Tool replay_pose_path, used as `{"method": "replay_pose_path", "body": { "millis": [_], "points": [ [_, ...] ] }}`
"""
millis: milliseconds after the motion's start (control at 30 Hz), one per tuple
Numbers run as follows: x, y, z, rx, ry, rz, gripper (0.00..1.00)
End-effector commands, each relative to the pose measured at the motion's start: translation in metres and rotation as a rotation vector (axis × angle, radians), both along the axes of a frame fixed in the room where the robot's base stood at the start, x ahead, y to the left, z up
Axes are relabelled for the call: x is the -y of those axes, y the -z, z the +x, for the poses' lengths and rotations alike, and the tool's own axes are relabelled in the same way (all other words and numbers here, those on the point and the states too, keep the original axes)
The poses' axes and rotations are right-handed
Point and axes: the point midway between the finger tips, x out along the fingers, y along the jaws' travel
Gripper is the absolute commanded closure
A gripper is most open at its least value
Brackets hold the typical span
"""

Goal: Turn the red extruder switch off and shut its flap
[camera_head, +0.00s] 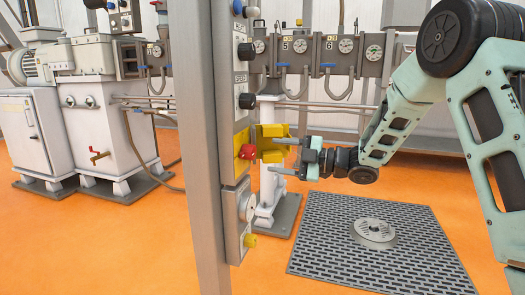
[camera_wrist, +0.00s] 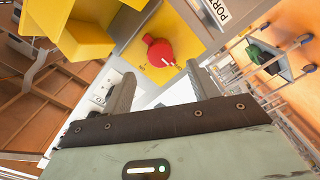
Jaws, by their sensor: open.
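The red switch (camera_head: 247,152) is a knob on a yellow plate on the grey control post. In the wrist view the red switch (camera_wrist: 162,54) shows a short white mark, and the yellow plate (camera_wrist: 180,20) lies behind it. The yellow flap (camera_head: 272,131) stands open, swung out to the right of the switch. It shows large at the upper left of the wrist view (camera_wrist: 80,38). My gripper (camera_head: 277,156) is open and empty, its fingers pointing left toward the panel. In the wrist view the switch lies beyond my fingertips (camera_wrist: 161,72), apart from them.
The grey post (camera_head: 205,150) stands left of the panel. Black knobs (camera_head: 245,52) sit above the switch, and a yellow knob (camera_head: 250,241) sits below. Gauges and pipes (camera_head: 330,50) run behind. A floor grate (camera_head: 330,250) lies below my arm.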

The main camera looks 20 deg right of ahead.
Motion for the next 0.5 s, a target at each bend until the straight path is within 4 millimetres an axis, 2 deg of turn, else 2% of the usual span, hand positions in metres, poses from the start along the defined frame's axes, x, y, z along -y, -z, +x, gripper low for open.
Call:
{"method": "replay_pose_path", "body": {
  "millis": [33,233,500],
  "points": [
    [0.012,-0.003,-0.007,-0.002,0.005,-0.001,0.41],
    [0.049,-0.002,-0.034,-0.002,0.004,0.000,0.41],
    [0.080,0.000,-0.058,-0.001,0.002,-0.001,0.41]
  ]
}}
